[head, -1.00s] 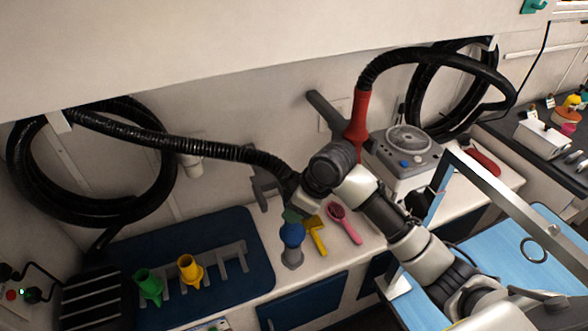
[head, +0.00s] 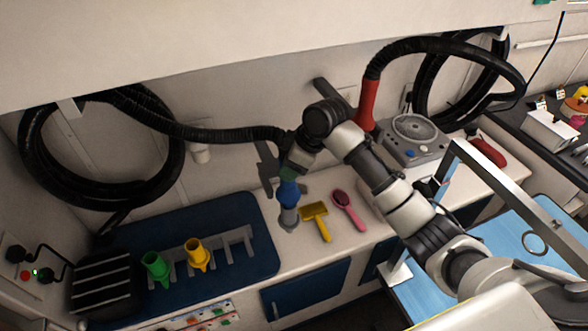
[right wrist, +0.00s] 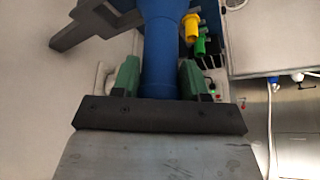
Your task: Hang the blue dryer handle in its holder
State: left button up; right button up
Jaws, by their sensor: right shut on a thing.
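My right gripper (head: 292,170) is shut on the blue dryer handle (head: 288,193), which points down with a grey nozzle end below. A black hose runs from it to the coil at left. In the right wrist view, the green fingers of my right gripper (right wrist: 160,82) clasp the blue handle (right wrist: 162,45) from both sides. The grey forked holder (head: 266,168) is on the wall just left of the gripper; it also shows at upper left in the right wrist view (right wrist: 85,28). The handle is apart from the holder's visible arm. My left gripper is not in view.
A red dryer handle (head: 367,104) hangs at another wall holder to the right. A grey device (head: 414,138) stands right.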

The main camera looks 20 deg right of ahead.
jog(key=shift+w+f, duration=0.15)
jog(key=shift+w, duration=0.9)
jog(key=w+b, duration=0.2)
jog(key=w, duration=0.5)
jog(key=shift+a, duration=0.2)
jog(key=shift+p, duration=0.3)
